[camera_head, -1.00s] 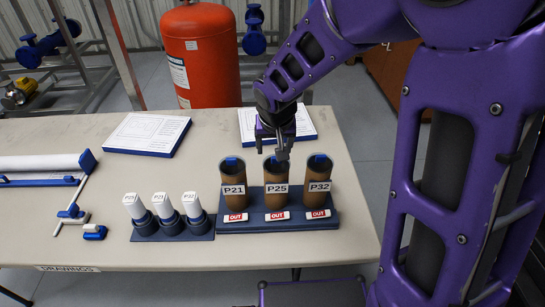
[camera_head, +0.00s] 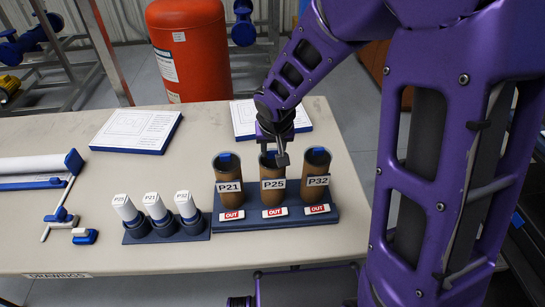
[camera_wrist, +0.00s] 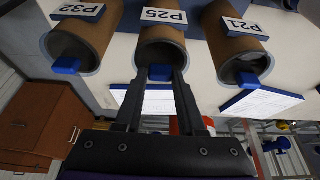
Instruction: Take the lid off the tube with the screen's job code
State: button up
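Three brown tubes stand in a dark blue rack, labelled P21 (camera_head: 225,172), P25 (camera_head: 272,186) and P32 (camera_head: 317,180). Each has a dark round top with a blue tab; I cannot tell how a lid sits there. My gripper (camera_head: 272,160) points down at the top of the P25 tube. In the wrist view its two fingers (camera_wrist: 160,80) are apart, on either side of the P25 tube's blue tab (camera_wrist: 160,72); firm contact is not clear. The P32 tab (camera_wrist: 67,65) and P21 tab (camera_wrist: 248,80) are clear of the fingers. No screen is in view.
Red OUT tags (camera_head: 274,211) lie before the tubes. White-capped rolls (camera_head: 155,207) stand in a smaller rack at left. Flat framed sheets (camera_head: 137,130) lie behind, and a long roll (camera_head: 30,166) lies far left. The table (camera_head: 120,262) is clear in front.

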grip_shut()
jog(key=shift+r, duration=0.1)
